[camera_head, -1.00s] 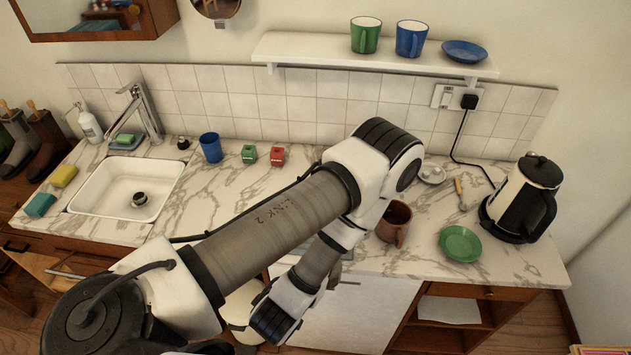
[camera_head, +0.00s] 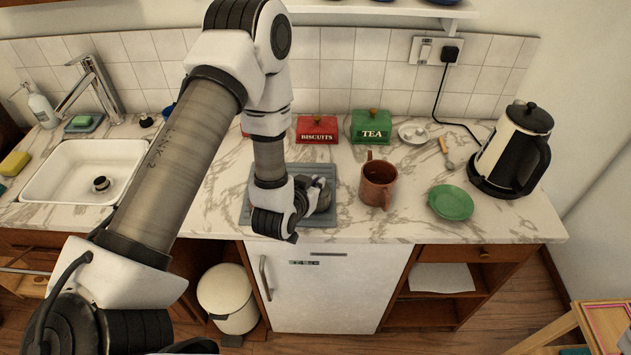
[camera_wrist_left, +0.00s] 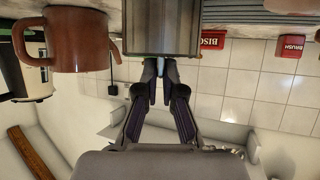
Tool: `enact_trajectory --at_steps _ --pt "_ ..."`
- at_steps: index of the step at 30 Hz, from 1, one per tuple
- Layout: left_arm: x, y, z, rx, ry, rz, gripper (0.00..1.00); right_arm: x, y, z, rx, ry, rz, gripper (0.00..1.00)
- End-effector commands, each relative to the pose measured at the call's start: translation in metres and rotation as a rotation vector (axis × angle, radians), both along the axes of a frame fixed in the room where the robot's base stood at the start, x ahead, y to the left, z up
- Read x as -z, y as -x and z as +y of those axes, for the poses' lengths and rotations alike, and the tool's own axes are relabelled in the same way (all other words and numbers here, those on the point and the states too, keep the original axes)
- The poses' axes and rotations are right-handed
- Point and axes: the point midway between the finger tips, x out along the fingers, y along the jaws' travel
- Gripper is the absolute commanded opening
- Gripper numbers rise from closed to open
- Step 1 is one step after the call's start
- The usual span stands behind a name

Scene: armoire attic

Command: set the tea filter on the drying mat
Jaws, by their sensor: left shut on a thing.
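My left gripper (camera_head: 290,215) is over the grey ribbed drying mat (camera_head: 246,208) near the counter's front edge. In the left wrist view the fingers (camera_wrist_left: 164,90) are closed at the rim of a grey metallic cylinder, which looks like the tea filter (camera_wrist_left: 160,28). In the head view a small grey part, likely the tea filter (camera_head: 320,194), shows beside the gripper, above or on the mat; I cannot tell whether it touches. The gripper and wrist hide much of the mat. My right gripper is not in view.
A brown mug (camera_head: 377,184) stands just right of the mat. A green saucer (camera_head: 450,201) and a kettle (camera_head: 512,150) are further right. Red biscuits (camera_head: 317,128) and green tea (camera_head: 370,126) tins stand behind. The sink (camera_head: 80,172) is left.

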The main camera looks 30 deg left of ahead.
Motion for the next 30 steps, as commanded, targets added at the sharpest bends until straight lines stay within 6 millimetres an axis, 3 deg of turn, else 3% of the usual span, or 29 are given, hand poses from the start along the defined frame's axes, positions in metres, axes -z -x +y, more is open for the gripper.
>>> enact_trajectory --at_steps 9,12,23,30 --pt "0.005 0.0 0.0 0.0 0.001 -0.001 0.0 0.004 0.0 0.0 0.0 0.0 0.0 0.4" --pt "0.004 0.0 0.0 0.0 0.001 -0.001 0.31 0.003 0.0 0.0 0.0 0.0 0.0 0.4" --pt "-0.002 0.001 0.0 0.0 0.001 -0.002 0.31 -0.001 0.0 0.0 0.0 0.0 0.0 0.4" --pt "-0.016 0.04 -0.006 -0.001 0.003 0.0 0.31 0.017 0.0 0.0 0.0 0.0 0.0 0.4"
